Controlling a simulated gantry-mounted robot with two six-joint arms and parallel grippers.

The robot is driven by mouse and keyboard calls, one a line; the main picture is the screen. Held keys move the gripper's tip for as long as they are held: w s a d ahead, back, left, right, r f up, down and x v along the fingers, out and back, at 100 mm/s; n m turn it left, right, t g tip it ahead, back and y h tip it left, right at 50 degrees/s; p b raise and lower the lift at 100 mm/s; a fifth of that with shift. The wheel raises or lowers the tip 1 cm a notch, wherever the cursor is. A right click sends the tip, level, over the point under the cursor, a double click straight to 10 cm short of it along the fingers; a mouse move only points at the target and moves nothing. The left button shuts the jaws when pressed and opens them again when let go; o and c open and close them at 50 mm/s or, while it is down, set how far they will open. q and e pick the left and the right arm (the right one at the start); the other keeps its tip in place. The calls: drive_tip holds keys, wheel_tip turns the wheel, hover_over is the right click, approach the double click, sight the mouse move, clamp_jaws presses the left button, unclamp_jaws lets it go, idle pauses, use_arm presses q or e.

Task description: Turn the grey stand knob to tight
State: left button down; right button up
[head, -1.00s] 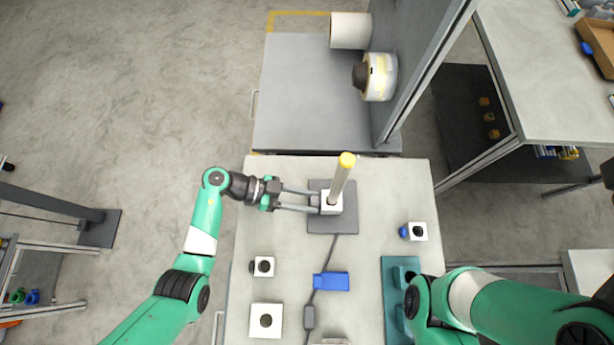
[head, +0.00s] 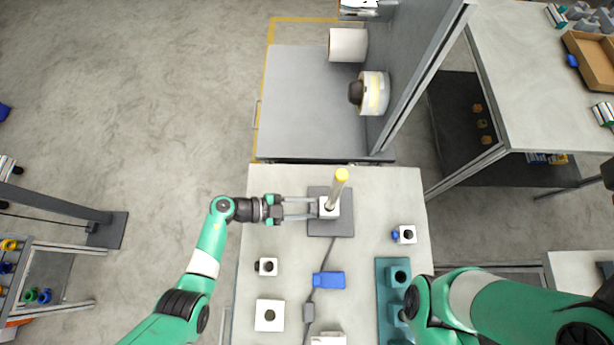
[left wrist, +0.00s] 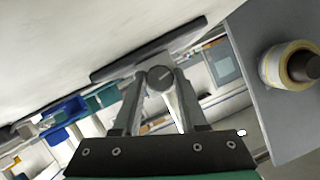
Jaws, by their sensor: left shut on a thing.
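The stand is a flat dark grey plate (head: 341,226) on the table, with a white block (head: 333,208) and an upright pole (head: 337,188) with a yellow top. My left gripper (head: 316,208) reaches in from the left and is shut at the left side of the block. In the left wrist view, its two fingers hold the round grey knob (left wrist: 160,78), which has a line across its face. The knob is mostly hidden by the fingers in the head view. My right arm is at the lower right in the head view, and its gripper is out of sight.
A blue box (head: 329,280) and a dark cable lie on the light table (head: 262,220). A teal rack (head: 386,290) is at the lower right. A reel (head: 373,94) hangs on a grey panel beyond.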

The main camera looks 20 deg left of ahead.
idle(0.4)
use_arm(q)
drive_tip(key=shift+c, duration=2.2)
unclamp_jaws()
drive_tip(key=shift+r, duration=0.1)
drive_tip(key=p+v, duration=0.3)
drive_tip(key=v, duration=0.8)
drive_tip(key=shift+s+a, duration=0.15)
drive_tip(key=shift+a, duration=0.1)
